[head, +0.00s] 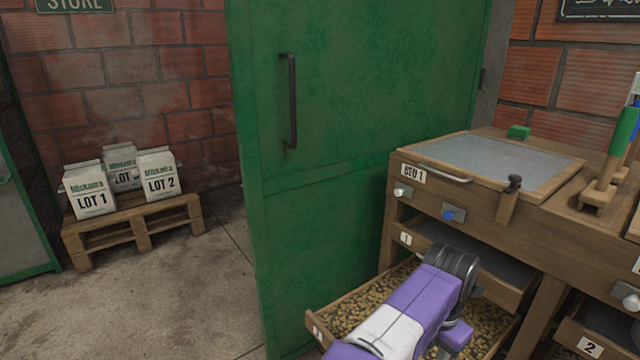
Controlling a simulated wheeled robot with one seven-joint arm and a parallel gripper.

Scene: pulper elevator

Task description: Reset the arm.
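My purple and white arm (415,305) reaches in from the bottom of the head view, over the open lower drawer. A dark ribbed joint shows at its upper end, and a purple part hangs below that joint. My gripper's fingers do not show, so I cannot see whether they hold anything. The lower drawer (345,300) is pulled out and filled with brown beans or pellets; my arm hides part of it. I cannot tell whether the arm touches the drawer.
The wooden bench labelled BED 1 (412,173) stands close at right, with a blue knob (453,214). A large green door (340,90) stands beside it. A pallet (130,228) with LOT bags (160,180) stands at back left. The left floor is clear.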

